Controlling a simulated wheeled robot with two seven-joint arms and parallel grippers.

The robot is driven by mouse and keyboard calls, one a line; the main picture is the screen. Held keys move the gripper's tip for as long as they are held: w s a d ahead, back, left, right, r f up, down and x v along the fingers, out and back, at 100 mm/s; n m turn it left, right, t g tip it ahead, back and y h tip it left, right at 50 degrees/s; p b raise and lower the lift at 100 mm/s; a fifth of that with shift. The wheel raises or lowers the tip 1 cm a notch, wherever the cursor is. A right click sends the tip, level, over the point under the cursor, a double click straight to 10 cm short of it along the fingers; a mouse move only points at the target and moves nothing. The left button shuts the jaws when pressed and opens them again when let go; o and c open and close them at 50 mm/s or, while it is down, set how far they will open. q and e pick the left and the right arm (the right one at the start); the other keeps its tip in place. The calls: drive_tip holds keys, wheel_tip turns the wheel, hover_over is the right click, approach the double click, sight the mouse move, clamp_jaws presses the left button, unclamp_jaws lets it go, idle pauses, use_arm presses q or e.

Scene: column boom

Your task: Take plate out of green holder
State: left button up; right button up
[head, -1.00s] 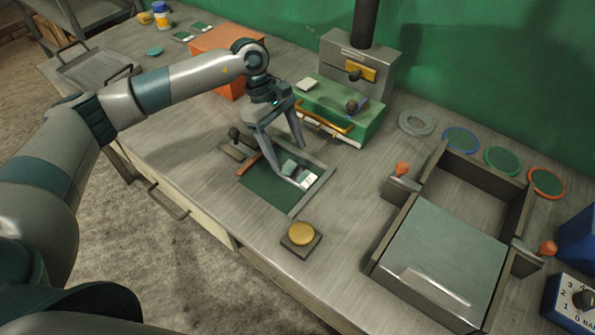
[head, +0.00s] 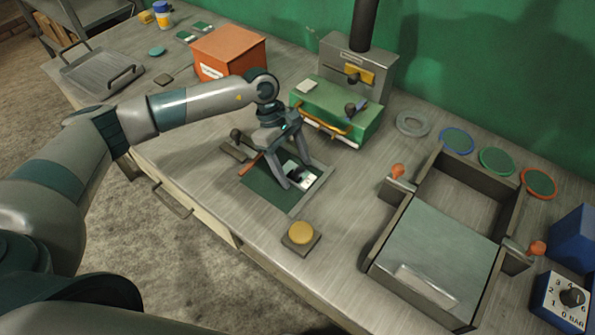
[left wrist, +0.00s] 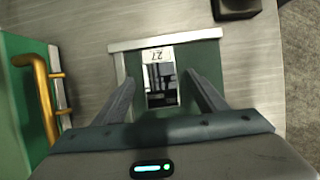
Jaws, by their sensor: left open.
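The green holder (head: 262,192) is a framed green rectangle on the bench top, and it also shows in the left wrist view (left wrist: 205,60). A small plate (head: 312,177) lies in it, white and dark with a shiny face. In the left wrist view the plate (left wrist: 158,54) bears the number 27 on a white strip. My left gripper (head: 295,177) points down over the holder, open, its fingers apart on either side of the plate. The left wrist view shows both fingers (left wrist: 160,82); whether they touch the plate I cannot tell. My right gripper is out of view.
A green box with a yellow handle (head: 330,122) stands just behind the holder. A yellow button (head: 301,233) is in front. An orange box (head: 228,52) stands behind my left arm. A large metal tray (head: 440,245) is at right. Clear bench lies between holder and tray.

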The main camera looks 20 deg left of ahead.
sight(296, 173)
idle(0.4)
use_arm(q)
clamp_jaws()
drive_tip(key=shift+r, duration=0.1)
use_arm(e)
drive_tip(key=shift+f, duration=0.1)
